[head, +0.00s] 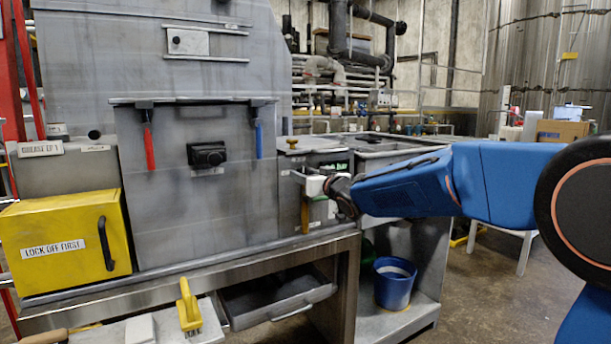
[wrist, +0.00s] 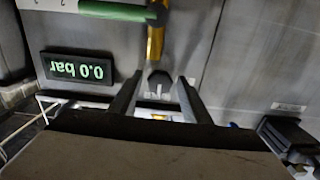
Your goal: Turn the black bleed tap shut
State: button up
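My gripper (wrist: 160,80) is open in the wrist view, its two dark fingers apart. A small dark knob (wrist: 158,78), which looks like the black bleed tap, sits between the fingertips; I cannot tell whether they touch it. A yellow handle (wrist: 155,42) with a green bar (wrist: 112,11) is just beyond it. A display (wrist: 78,68) shows 0.0 bar upside down at left. In the head view my gripper (head: 303,178) is at the panel right of the grey door, above the yellow handle (head: 305,216). The tap is not clear there.
The grey door (head: 190,210) has a black block (head: 207,155), a red handle (head: 150,147) and a blue handle (head: 258,140). A yellow box (head: 65,243) reads LOCK OFF FIRST. A blue bucket (head: 394,283) stands on a low shelf.

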jog(key=shift+o, duration=0.2)
jog(key=shift+r, duration=0.1)
jog(key=v, duration=1.7)
jog(key=shift+s+d, duration=0.15)
jog(key=s+d+f+m+g+h, duration=0.25)
jog(key=s+d+f+h, duration=0.35)
jog(key=d, duration=0.5)
jog(key=s+d+f+m+g+h, duration=0.1)
jog(key=s+d+f+m+h, duration=0.2)
jog(key=s+d+f, duration=0.6)
jog(key=s+d+f+g, duration=0.2)
jog(key=s+f, duration=0.1)
jog(key=s, duration=0.4)
jog(key=s+d+f+g, duration=0.2)
jog(key=s+f, duration=0.2)
jog(key=s, duration=0.4)
jog(key=s+d+f+m+g+h, duration=0.1)
jog(key=s+f, duration=0.3)
jog(key=s, duration=0.4)
jog(key=shift+d+g, duration=0.75)
jog(key=shift+g, duration=0.1)
